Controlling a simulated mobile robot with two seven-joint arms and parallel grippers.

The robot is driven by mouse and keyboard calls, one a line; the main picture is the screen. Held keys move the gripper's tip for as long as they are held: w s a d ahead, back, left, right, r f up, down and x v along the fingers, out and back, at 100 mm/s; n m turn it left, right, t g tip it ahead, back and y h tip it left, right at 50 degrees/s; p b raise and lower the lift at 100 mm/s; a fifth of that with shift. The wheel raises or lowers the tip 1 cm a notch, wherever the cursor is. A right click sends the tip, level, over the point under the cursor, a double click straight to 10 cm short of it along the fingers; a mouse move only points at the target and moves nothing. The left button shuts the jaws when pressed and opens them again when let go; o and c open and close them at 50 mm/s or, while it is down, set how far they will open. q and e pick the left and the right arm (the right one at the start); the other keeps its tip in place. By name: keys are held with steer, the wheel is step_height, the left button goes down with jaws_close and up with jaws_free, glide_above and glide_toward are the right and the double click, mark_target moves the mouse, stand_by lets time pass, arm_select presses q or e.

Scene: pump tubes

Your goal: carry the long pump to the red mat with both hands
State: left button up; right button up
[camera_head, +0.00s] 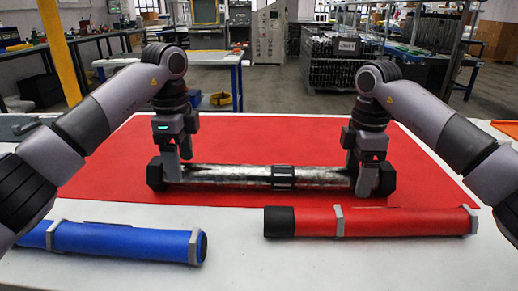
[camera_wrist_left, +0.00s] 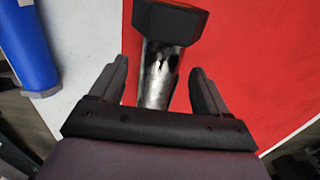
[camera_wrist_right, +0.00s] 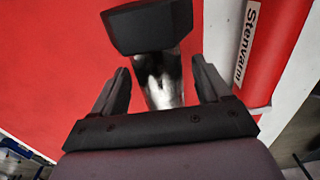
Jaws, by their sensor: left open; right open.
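The long pump (camera_head: 230,174) is a shiny metal tube with black hexagonal end caps and a black middle band. It lies across the front part of the red mat (camera_head: 270,135). My left gripper (camera_head: 178,168) is open around the tube beside its left cap; the left wrist view shows the tube (camera_wrist_left: 160,75) between the fingers, apart from them. My right gripper (camera_head: 361,168) is open around the tube beside its right cap; the right wrist view shows the tube (camera_wrist_right: 160,80) between the fingers, with a gap on each side.
A blue tube (camera_head: 120,240) lies at the front left on the white table (camera_head: 235,250). A red tube (camera_head: 385,222) with a black end lies at the front right, close to the mat's front edge. The mat behind the pump is clear.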

arm_select(q)
step_height(320, 180, up, 10)
arm_select(e)
step_height(320, 180, up, 12)
stand_by(0.7)
stand_by(0.3)
